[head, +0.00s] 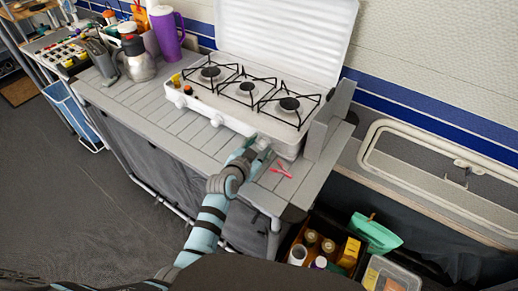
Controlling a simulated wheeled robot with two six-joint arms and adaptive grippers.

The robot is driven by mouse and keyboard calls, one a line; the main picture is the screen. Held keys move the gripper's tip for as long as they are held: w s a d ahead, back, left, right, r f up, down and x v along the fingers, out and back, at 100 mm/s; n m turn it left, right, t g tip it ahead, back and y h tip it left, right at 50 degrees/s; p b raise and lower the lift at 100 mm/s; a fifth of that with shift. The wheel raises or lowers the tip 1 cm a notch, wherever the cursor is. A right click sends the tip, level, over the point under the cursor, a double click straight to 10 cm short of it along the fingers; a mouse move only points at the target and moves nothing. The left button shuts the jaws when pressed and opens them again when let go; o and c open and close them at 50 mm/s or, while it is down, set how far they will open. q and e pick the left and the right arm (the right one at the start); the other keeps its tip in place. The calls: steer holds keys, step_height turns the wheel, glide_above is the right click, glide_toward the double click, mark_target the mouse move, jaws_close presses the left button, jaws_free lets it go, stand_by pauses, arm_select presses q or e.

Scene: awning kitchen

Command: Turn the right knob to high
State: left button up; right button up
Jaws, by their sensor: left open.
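A white three-burner camping stove (238,122) with its ribbed lid raised stands on the slatted grey table. Its left knob (180,101) and middle knob (215,120) show on the front face. The right knob (262,142) is at the right end of the front, partly hidden by my left gripper (255,146). My left gripper is open, with its fingertips right at that knob; I cannot tell whether they touch it. The knob's setting cannot be read. My right gripper is not in view.
A pink item (281,169) lies on the table (150,112) right of my gripper. A purple jug (167,33) and a steel pot (138,64) stand at the back left. A crate of bottles and boxes sits below right. The table's left middle is clear.

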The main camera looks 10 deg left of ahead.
arm_select(q)
jaws_close()
steer(key=shift+a+n+h, duration=0.1)
steer(key=shift+n+h, duration=0.2)
steer(key=shift+n, duration=0.2)
steer(key=shift+a+n+g+h, duration=0.1)
steer(key=shift+n+g+h, duration=0.35)
steer(key=shift+n, duration=0.25)
steer(key=shift+w+f+n+g+h+b, duration=0.15)
steer(key=shift+n+g+h+b, duration=0.1)
steer(key=shift+n+h+b, duration=0.5)
steer(key=shift+a+n+h+b, duration=0.2)
steer(key=shift+n+h+b, duration=0.5)
steer(key=shift+n, duration=0.55)
